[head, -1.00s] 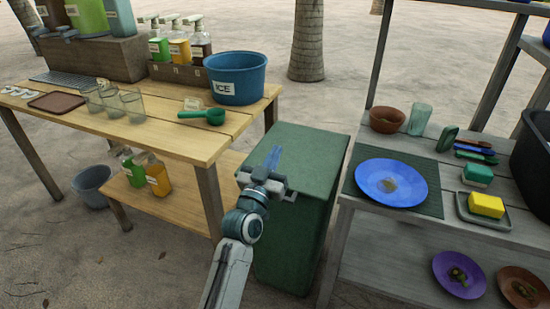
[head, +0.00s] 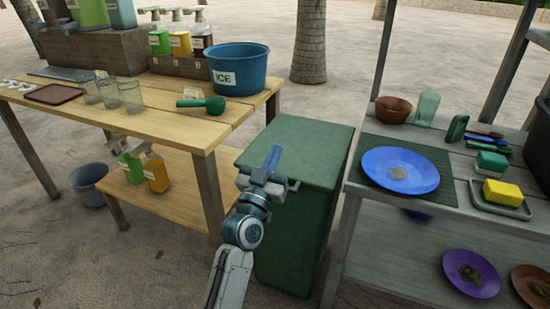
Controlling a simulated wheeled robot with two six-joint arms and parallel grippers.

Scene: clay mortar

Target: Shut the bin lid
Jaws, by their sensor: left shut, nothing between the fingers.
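The green bin (head: 294,238) stands between the wooden table and the grey shelf unit. Its green lid (head: 312,150) looks flat and level across the top, with no visible gap or opening. My left gripper (head: 273,157) is shut and empty, its bluish fingers pointing away over the lid's near left part. I cannot tell whether the fingertips touch the lid. The gripper and wrist hide part of the lid's near edge. My right gripper is not in view.
The wooden table (head: 150,118) at left carries a blue ice bucket (head: 238,79) and a green scoop (head: 202,105). The grey shelf unit (head: 377,201) at right holds a blue plate (head: 400,170) and a sponge (head: 502,191). Sand lies around the bin.

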